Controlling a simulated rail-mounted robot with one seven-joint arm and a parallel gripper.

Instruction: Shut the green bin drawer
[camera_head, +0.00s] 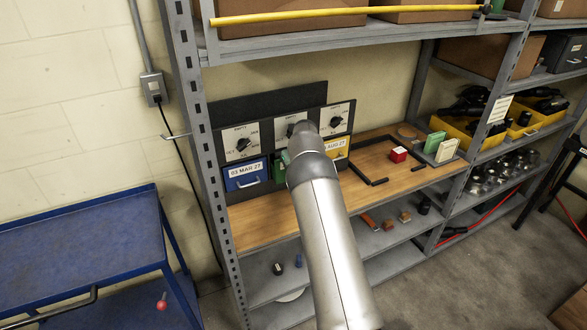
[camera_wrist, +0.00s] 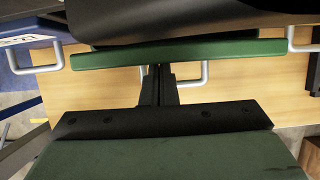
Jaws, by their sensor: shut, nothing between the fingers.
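The green bin drawer (camera_wrist: 215,50) spans the top of the wrist view as a green front edge with a silver handle (camera_wrist: 190,80). In the head view a strip of green (camera_head: 278,170) shows between the blue drawer and my arm, which hides most of it. My gripper (camera_wrist: 157,70) is shut and empty. Its dark fingers point at the middle of the green front, within the handle's width. The tips are at or very close to the front; contact cannot be told. How far the drawer stands out is hard to tell.
A blue drawer (camera_head: 246,173) labelled 03 MAR 27 is left of the green one, a yellow drawer (camera_head: 337,147) right. A panel with dials (camera_head: 241,143) is above. The wooden shelf (camera_head: 262,225) has a red-and-white block (camera_head: 398,154) to the right. A grey upright (camera_head: 196,130) bounds the left.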

